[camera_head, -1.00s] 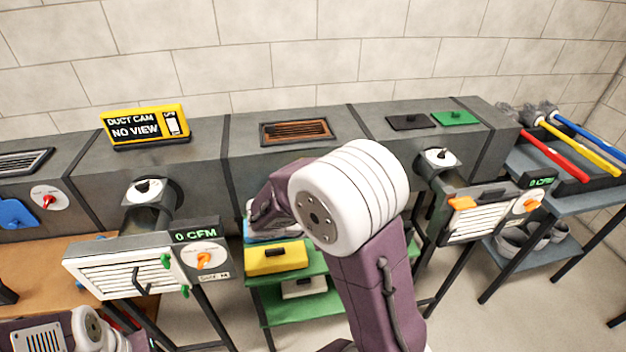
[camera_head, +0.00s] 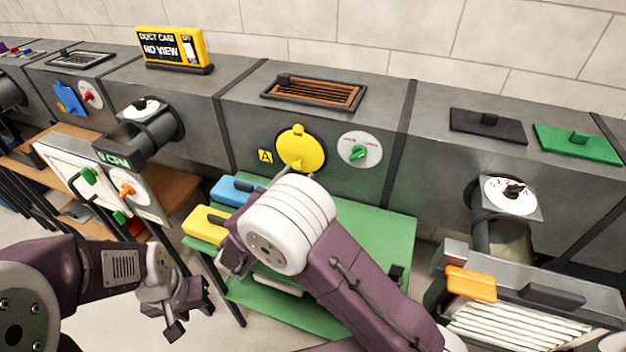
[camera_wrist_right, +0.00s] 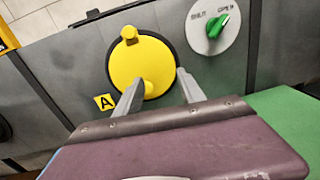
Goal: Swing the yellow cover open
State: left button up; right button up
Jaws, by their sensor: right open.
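The round yellow cover (camera_head: 300,150) lies flat against the front of the grey duct. It has a yellow tab at its top and a small yellow knob low on its face. A yellow "A" label (camera_head: 265,157) is at its left. In the right wrist view, my right gripper (camera_wrist_right: 160,79) is open, its fingers pointing at the lower part of the cover (camera_wrist_right: 135,62), with the knob between them. Whether they touch is unclear. My left gripper (camera_head: 190,312) looks open and empty, low at the left.
A dial with a green knob (camera_head: 358,152) is right of the cover. A green shelf (camera_head: 375,235) below holds a blue box (camera_head: 232,190) and a yellow box (camera_head: 203,228).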

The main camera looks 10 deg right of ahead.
aim_at(296, 168)
jog(key=a+f+n+b, duration=0.1)
jog(key=a+f, duration=0.3)
jog(key=shift+t+y, duration=0.4)
jog(key=shift+y, duration=0.1)
jog(key=b+x, duration=0.1)
jog(key=x, duration=0.6)
jog(key=shift+d+r+b, duration=0.15)
jog(key=shift+d+b, duration=0.1)
jog(key=shift+b, duration=0.15)
jog(key=shift+w+d+r, duration=0.1)
jog(key=shift+w+d, duration=0.1)
jog(key=shift+w, duration=0.25)
pick_arm(q)
jog(key=f, duration=0.2)
jog(key=a+f, duration=0.1)
jog(key=f, duration=0.1)
jog(key=shift+w, duration=0.1)
pick_arm(e)
grip_shut()
